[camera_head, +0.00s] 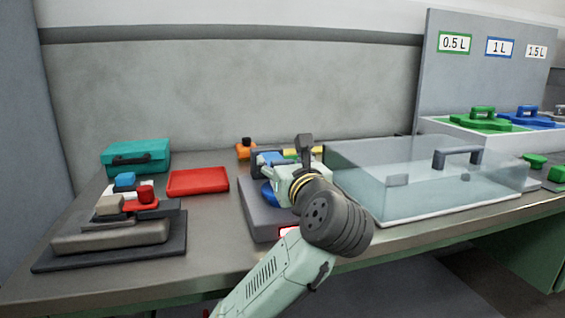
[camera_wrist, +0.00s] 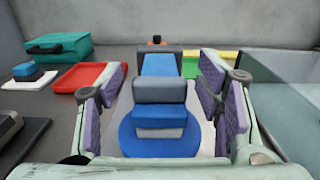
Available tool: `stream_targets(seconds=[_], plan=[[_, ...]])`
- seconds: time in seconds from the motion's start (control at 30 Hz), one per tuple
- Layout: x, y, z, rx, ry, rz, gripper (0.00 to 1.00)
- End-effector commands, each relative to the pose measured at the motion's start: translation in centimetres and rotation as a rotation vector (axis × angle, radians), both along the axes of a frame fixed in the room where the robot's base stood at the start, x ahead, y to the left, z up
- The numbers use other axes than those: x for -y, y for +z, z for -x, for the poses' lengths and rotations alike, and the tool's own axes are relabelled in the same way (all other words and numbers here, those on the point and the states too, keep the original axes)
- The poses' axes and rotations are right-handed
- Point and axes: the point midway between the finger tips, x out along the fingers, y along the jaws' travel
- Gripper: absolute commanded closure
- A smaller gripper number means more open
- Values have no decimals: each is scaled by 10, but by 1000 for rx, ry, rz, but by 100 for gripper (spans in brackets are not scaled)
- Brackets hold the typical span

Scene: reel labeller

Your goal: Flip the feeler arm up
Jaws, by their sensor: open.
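The reel labeller has a grey base (camera_head: 262,222), partly hidden behind my arm in the head view. In the wrist view a blue disc (camera_wrist: 160,143) lies flat on it. A grey block with a blue front (camera_wrist: 160,100) stands over the disc, and a blue-topped grey piece (camera_wrist: 160,65) extends behind it. I cannot tell which of these is the feeler arm. My gripper (camera_wrist: 163,88) is open, with its purple-padded fingers on either side of these parts and visible gaps to both. In the head view my wrist hides most of the labeller.
A red tray (camera_head: 198,182), a teal case (camera_head: 136,157) and a grey stepped fixture (camera_head: 110,236) stand to the left. A clear-walled box (camera_head: 430,190) with a dark handle stands close on the right. A yellow-edged green tray (camera_wrist: 222,60) is behind. Bare bench shows at front left.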

Motion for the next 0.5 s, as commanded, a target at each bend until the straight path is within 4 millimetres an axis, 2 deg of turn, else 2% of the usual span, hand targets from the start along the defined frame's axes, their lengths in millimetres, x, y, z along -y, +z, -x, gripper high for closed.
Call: stream_targets(seconds=[0.33,0.5], plan=[[-2,0,-5,1,0,1,40],[-2,0,-5,1,0,1,51]])
